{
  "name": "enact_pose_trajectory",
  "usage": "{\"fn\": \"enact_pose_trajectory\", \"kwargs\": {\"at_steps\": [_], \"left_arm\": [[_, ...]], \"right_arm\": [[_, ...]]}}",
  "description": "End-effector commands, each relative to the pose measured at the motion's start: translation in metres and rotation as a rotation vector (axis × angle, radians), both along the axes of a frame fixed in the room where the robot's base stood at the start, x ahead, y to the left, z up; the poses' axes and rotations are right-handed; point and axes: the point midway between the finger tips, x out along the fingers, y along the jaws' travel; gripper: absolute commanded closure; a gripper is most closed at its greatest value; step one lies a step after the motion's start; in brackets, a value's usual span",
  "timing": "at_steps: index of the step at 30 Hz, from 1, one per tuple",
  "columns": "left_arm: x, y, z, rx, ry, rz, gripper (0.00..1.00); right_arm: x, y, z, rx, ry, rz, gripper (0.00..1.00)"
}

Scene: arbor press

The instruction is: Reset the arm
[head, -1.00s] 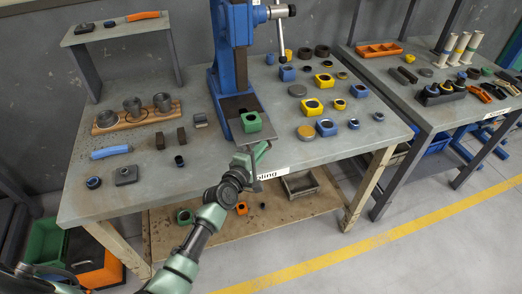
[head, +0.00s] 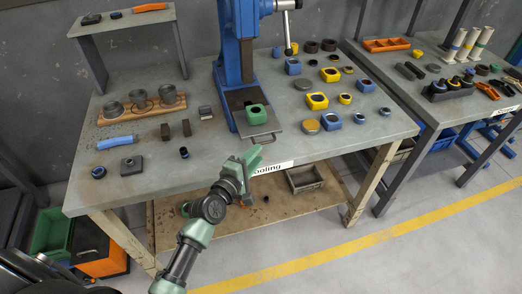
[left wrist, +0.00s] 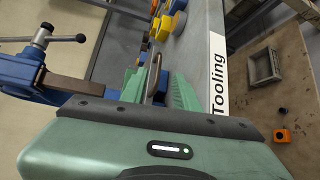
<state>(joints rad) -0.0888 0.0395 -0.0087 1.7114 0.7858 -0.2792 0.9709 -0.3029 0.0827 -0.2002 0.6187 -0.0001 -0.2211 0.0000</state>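The blue arbor press (head: 233,50) stands on the table. Its lever (head: 287,38) hangs down at the right of the head, and it also shows in the left wrist view (left wrist: 50,38). A green block with a round hole (head: 256,115) sits on the plate (head: 240,98) under the ram. The plate has a wire handle (head: 263,138) at its front. My left gripper (head: 251,158) is just in front of this handle, near the table's front edge. In the left wrist view its green fingers (left wrist: 157,88) are apart, with the handle showing in the gap. My right gripper is not in view.
Blue and yellow blocks and rings (head: 317,101) stand right of the press. A wooden holder with grey cups (head: 142,107) and a blue-handled tool (head: 115,143) are at left. A grey bin (head: 304,178) is on the shelf below. The second table (head: 419,90) stands at right.

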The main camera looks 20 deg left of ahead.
Motion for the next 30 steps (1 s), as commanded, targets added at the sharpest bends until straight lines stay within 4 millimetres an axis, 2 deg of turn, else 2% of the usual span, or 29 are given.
{"fn": "enact_pose_trajectory", "kwargs": {"at_steps": [16,19,20,23,26,27,29,30], "left_arm": [[-0.004,0.001,0.001,0.0,0.0,0.0,0.7],[-0.006,0.0,-0.012,0.025,0.018,-0.004,0.7],[-0.008,0.0,-0.021,0.042,0.031,-0.006,0.7],[-0.019,-0.002,-0.066,0.147,0.097,-0.028,0.7],[-0.041,-0.003,-0.132,0.302,0.192,-0.074,0.7],[-0.054,-0.003,-0.16,0.372,0.233,-0.102,0.7],[-0.074,-0.003,-0.2,0.474,0.291,-0.15,0.7],[-0.091,-0.003,-0.227,0.543,0.33,-0.187,0.7]], "right_arm": [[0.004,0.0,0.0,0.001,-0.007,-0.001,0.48],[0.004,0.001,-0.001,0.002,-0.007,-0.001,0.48],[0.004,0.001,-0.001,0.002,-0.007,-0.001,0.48],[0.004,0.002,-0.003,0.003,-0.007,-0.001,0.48],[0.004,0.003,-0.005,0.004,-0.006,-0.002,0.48],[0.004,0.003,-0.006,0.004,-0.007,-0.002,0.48],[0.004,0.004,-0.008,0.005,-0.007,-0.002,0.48],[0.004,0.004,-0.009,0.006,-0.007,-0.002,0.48]]}}
